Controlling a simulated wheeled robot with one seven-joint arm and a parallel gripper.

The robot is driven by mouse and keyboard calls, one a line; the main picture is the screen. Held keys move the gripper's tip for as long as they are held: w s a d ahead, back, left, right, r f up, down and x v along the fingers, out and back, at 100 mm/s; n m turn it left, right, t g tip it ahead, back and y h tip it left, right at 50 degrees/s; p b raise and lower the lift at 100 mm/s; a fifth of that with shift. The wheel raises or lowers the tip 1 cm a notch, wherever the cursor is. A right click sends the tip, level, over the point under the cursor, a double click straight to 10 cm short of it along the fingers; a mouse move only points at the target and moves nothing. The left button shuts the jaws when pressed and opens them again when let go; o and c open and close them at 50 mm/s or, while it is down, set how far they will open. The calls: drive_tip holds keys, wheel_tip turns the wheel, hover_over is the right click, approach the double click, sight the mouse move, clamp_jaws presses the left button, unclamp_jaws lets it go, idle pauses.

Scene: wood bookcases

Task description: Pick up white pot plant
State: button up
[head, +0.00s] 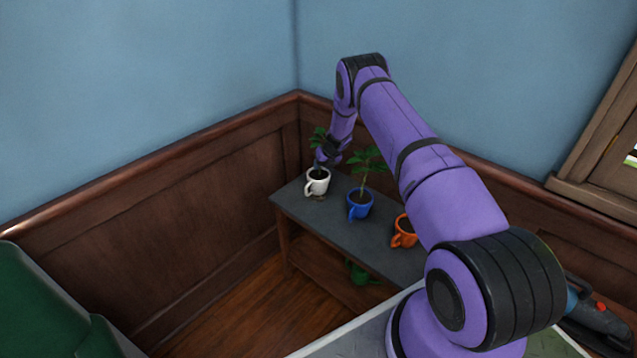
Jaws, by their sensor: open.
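The white pot plant (318,183) stands upright at the left end of a grey-topped shelf unit. It is a white mug-like pot with a handle and green leaves. My gripper (320,165) is right at the plant, just above the pot's rim among the stem and leaves. It is open. The fingertips are small and partly hidden by the leaves, and I cannot tell whether they touch the pot.
A blue pot plant (360,205) stands just right of the white one, close to my arm. An orange pot (404,232) is further right, partly behind my arm. The grey top (335,222) has a lower shelf with a green object (362,273). Panelled walls (180,215) close the corner.

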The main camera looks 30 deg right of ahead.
drive_tip(key=shift+f, duration=0.1)
idle(0.3)
clamp_jaws()
idle(1.3)
